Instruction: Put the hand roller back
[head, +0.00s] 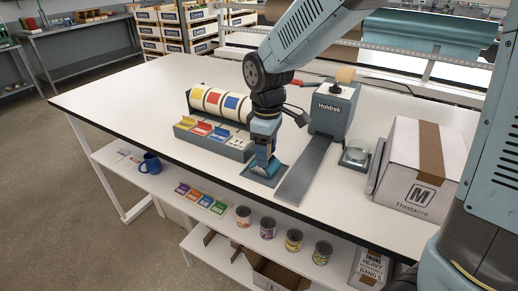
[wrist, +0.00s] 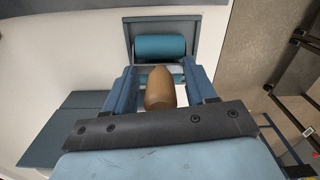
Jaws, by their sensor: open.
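The hand roller has a teal cylinder (wrist: 160,47) and a brown handle (wrist: 160,92) in the wrist view. Its cylinder lies within the dark rectangular tray (wrist: 161,23), which in the head view sits near the bench's front edge (head: 247,174). My gripper (head: 266,168) is above this tray, pointing down. In the wrist view my gripper (wrist: 163,78) is open, with one blue finger on each side of the handle. In the head view my gripper hides most of the roller. Contact between fingers and handle cannot be told.
A grey tape dispenser (head: 335,106) with a long dark strip (head: 303,172) stands to the right. Paper rolls (head: 215,103) and a coloured card holder (head: 214,138) stand left. The bench's left part is clear.

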